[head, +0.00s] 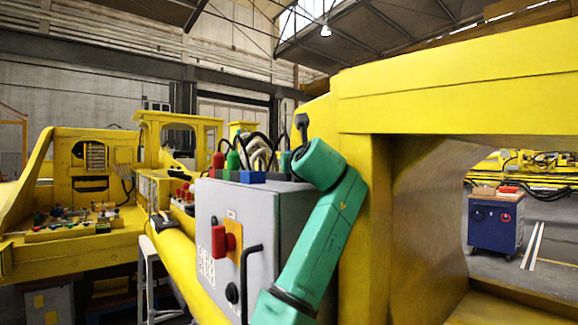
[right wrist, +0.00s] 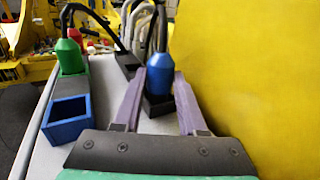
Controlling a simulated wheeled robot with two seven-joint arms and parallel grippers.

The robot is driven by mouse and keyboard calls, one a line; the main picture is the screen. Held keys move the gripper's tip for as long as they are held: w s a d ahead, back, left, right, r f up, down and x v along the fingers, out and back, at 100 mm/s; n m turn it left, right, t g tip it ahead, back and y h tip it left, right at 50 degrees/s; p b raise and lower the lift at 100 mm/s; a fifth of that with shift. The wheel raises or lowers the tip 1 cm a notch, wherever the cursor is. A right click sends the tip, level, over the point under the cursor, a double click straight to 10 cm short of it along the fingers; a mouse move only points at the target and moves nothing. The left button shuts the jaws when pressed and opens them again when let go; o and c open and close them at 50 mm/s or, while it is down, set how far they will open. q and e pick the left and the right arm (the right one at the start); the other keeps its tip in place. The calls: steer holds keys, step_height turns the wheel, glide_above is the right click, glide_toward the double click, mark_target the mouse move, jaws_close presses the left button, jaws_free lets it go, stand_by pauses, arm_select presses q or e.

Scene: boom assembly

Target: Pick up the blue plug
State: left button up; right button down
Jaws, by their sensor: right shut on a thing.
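In the right wrist view, the blue plug (right wrist: 171,70) stands upright with a black cable end on top. Its lower end is in or just over a black holder (right wrist: 157,105); I cannot tell how deep it sits. My right gripper (right wrist: 159,75) has its two purple fingers on either side of the plug and is shut on it. In the head view, my green right arm reaches over the grey cabinet (head: 270,215) and hides most of the gripper and plug. My left gripper is in neither view.
An open blue holder (right wrist: 68,118) lies left of the fingers. A green plug (right wrist: 70,55) and a red plug (head: 218,160) stand farther left with black cables. A yellow machine wall (right wrist: 250,80) rises close on the right.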

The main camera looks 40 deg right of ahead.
step_height(320, 180, up, 20)
steer(key=p, duration=0.6)
steer(key=shift+f, duration=0.15)
